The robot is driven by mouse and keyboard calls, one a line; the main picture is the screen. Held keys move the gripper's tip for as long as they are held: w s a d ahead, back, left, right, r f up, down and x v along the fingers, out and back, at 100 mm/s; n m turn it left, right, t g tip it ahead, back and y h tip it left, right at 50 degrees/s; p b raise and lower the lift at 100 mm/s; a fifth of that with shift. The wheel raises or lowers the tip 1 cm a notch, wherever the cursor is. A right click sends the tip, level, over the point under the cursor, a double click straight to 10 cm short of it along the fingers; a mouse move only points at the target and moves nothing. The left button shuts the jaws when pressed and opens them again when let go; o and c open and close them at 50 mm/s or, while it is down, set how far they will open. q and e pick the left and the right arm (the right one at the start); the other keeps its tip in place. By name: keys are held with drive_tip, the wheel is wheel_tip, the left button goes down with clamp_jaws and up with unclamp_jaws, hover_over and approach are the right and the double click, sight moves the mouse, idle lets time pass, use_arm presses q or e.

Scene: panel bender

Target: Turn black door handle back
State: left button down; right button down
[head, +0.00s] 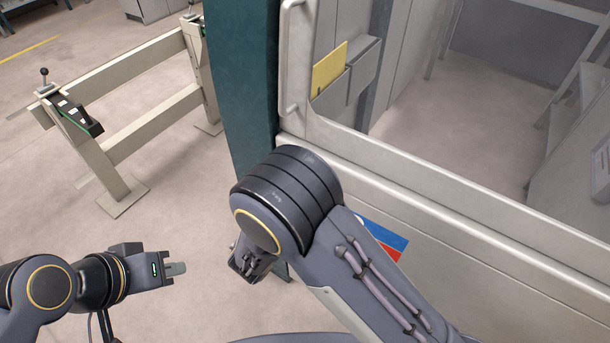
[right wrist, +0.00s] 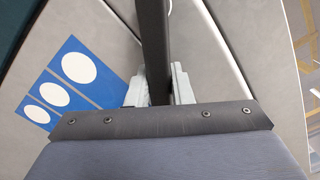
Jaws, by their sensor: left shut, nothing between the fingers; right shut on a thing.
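The black door handle (right wrist: 154,45) shows in the right wrist view as a dark straight bar running down between the two grey fingers of my right gripper (right wrist: 158,90), which is shut on it. In the head view my right arm's large joint covers the handle, and the right fingertips cannot be made out there. My left gripper (head: 176,268) is shut and empty, held over the floor at the lower left of the head view, well apart from the door.
The pale door (head: 440,195) has a window and a light grab bar (head: 292,60). A dark green post (head: 243,80) stands beside it. A beige rail stand (head: 140,65) with a small control box (head: 75,112) is at the left. Floor between is clear.

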drive_tip(key=r+n+p, duration=0.1)
drive_tip(key=p, duration=0.1)
drive_tip(key=r+n+p, duration=0.1)
drive_tip(key=n+p, duration=0.1)
drive_tip(key=d+r+n+p, duration=0.1)
drive_tip(key=n+p, duration=0.1)
drive_tip(key=shift+s, duration=0.3)
drive_tip(key=shift+r+n+p, duration=0.3)
drive_tip(key=shift+n+p, duration=0.6)
drive_tip(key=shift+p, duration=0.2)
drive_tip(key=c, duration=1.3)
unclamp_jaws()
